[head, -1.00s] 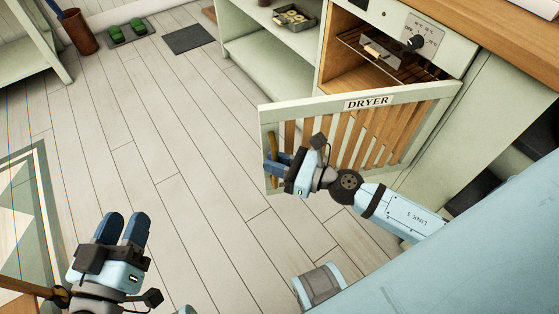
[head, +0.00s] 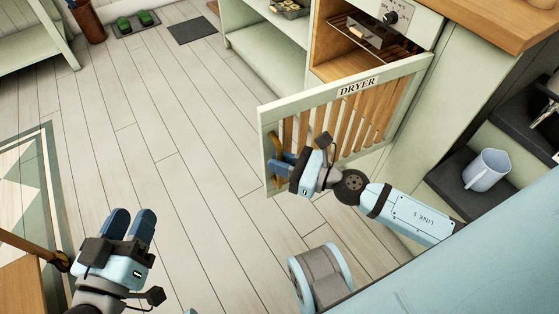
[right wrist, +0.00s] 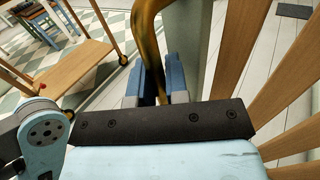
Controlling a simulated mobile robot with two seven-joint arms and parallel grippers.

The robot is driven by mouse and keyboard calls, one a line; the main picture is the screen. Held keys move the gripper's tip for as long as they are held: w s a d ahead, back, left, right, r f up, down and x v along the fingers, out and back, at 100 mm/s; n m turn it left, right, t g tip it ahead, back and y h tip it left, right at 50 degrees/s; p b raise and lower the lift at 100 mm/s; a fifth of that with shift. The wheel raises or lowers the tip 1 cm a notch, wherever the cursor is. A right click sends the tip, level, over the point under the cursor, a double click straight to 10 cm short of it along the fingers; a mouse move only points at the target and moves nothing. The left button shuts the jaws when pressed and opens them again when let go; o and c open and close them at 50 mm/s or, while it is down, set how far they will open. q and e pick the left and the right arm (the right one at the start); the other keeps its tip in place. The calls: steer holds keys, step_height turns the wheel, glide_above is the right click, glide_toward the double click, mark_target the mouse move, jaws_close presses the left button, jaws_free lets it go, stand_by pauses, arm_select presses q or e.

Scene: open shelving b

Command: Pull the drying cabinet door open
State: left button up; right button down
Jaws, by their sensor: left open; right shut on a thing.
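The drying cabinet door (head: 347,86), pale green with wooden slats and a DRYER label, stands wide open, swung out from the cabinet (head: 338,68). The cabinet's interior shows a wire rack with a dark tray. My right gripper (head: 277,165) is shut on the brass door handle (head: 272,145) at the door's free edge. In the right wrist view the handle (right wrist: 148,40) runs down between the blue fingers (right wrist: 158,85). My left gripper (head: 131,226) is open and empty above the floor at lower left, away from the door.
A wooden trolley (head: 25,285) is at the lower left; it also shows in the right wrist view (right wrist: 75,60). Black shelves with a pale jug (head: 487,170) are at the right. Open shelving (head: 262,60) stands left of the cabinet. The middle floor is clear.

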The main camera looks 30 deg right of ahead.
stand_by(0.3)
steer(key=c, duration=1.4)
jaws_free()
arm_select(q)
steer(key=shift+f, duration=0.1)
steer(key=b, duration=0.1)
steer(key=w+m+b, duration=0.1)
steer(key=b, duration=0.1)
steer(key=shift+w+a+f+m+t, duration=0.15)
steer(key=shift+a+f+m+t, duration=0.15)
steer(key=shift+a, duration=0.05)
arm_select(e)
steer(key=v, duration=1.4)
arm_select(q)
steer(key=shift+f, duration=0.25)
